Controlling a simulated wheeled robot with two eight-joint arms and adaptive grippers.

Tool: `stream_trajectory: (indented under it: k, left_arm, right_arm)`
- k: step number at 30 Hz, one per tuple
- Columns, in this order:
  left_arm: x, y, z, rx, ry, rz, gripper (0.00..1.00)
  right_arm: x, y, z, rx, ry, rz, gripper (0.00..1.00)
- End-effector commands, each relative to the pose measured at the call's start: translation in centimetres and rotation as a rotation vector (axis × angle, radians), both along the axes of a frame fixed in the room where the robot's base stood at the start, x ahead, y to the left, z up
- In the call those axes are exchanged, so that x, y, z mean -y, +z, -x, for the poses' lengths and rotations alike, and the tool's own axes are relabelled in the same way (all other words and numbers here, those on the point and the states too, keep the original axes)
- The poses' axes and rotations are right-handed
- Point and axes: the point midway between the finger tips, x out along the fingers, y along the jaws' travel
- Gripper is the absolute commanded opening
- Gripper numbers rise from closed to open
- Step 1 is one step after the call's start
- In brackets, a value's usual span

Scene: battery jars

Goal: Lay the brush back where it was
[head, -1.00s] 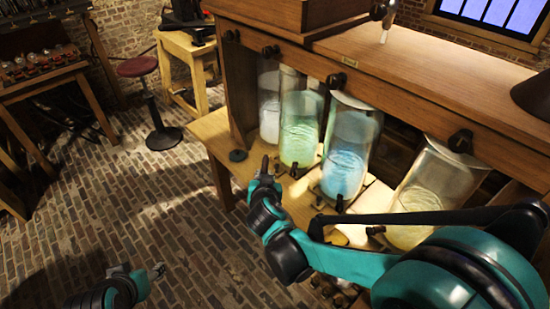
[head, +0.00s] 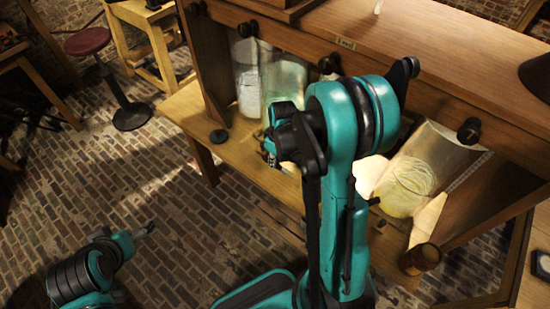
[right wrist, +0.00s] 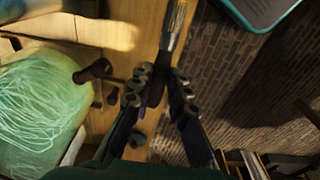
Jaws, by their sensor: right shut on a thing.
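In the right wrist view, my right gripper (right wrist: 160,80) is shut on the brush (right wrist: 168,35). The brush has a dark handle between the fingers and yellowish bristles pointing to the top of the picture. Below it is the wooden bench, with the bench edge and brick floor to the right. In the head view, my right arm hides most of the right gripper (head: 270,150), and I cannot make out the brush there. My left gripper (head: 145,230) is over the floor at lower left, apart from the bench; its fingers are too small to read.
A whitish jar (head: 247,85) and a greenish jar (head: 285,75) stand at the bench's left. A pale yellow-green jar (head: 408,182) leans at the right. My arm hides the space between. A black disc (head: 218,136) lies on the bench's left end. A brown cylinder (head: 422,258) is at front right.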

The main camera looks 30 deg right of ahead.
Motion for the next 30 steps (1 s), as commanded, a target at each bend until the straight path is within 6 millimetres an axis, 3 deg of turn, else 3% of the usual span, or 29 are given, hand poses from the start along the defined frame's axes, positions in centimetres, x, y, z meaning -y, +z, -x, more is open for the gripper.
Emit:
stream_trajectory:
  k: [8, 24, 30]
  left_arm:
    - [0.0, -1.8, 0.0, 0.0, 0.0, 0.0, 0.86]
    - [0.0, -7.2, 0.0, 0.0, 0.0, 0.0, 0.86]
    - [0.0, -8.4, 0.0, 0.0, 0.0, 0.0, 0.86]
  right_arm:
    - [0.0, -2.4, 0.0, 0.001, -0.001, 0.0, 0.0]
    - [0.0, -9.2, 0.0, 0.003, -0.003, 0.0, 0.0]
    - [0.0, -10.4, 0.0, 0.003, -0.003, 0.0, 0.0]
